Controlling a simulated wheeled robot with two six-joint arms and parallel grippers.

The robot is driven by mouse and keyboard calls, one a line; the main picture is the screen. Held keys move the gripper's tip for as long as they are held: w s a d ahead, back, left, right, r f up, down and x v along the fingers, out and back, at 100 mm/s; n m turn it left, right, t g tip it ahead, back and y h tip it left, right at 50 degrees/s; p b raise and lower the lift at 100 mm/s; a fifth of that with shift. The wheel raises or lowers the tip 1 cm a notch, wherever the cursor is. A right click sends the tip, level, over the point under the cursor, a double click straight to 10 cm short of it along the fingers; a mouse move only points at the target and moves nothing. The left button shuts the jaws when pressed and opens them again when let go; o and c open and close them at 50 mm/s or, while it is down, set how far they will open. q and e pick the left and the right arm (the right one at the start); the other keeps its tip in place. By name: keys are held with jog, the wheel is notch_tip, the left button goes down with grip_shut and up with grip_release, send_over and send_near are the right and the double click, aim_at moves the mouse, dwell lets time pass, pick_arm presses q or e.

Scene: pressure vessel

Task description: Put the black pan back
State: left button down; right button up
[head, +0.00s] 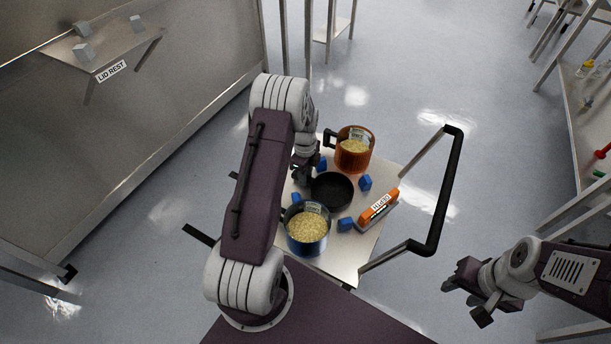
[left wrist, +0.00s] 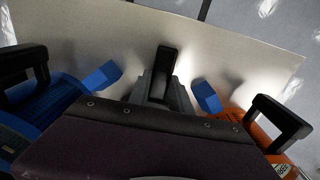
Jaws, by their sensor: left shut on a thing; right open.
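The black pan (head: 332,190) is at the middle of the cart top (head: 372,242), between several small blue blocks (head: 365,183). It looks level and empty; I cannot tell whether it rests on the cart top or is slightly above it. My left gripper (head: 306,172) is at the pan's left side, shut on its handle. In the left wrist view the black handle (left wrist: 163,75) stands between the grey fingers (left wrist: 162,96), and the pan's bowl is hidden. My right gripper (head: 468,290) is open and empty, off to the right of the cart.
An orange pot (head: 352,155) and a blue pot (head: 307,232), both filled with grain, stand close behind and in front of the pan. An orange depth gauge (head: 379,207) lies to its right. The cart's black push handle (head: 442,195) rises at right. A lid rest shelf (head: 103,47) is at far left.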

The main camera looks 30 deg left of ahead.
pick_arm(q)
jog(key=shift+f, duration=0.15)
jog(key=c, duration=1.2)
grip_release()
jog(key=shift+o, duration=0.2)
notch_tip(320, 180, up, 12)
jog(key=p, duration=0.2)
jog(key=s+d+r+n, duration=0.2)
jog(key=s+d+n, duration=0.5)
jog(key=s+n, duration=0.1)
jog(key=s+d+r+n+t, duration=0.1)
jog(key=s+d+n, duration=0.6)
jog(key=s+n, duration=0.2)
jog(key=shift+d+r+n, duration=0.15)
jog(key=shift+r+n, duration=0.2)
jog(key=shift+n, duration=0.05)
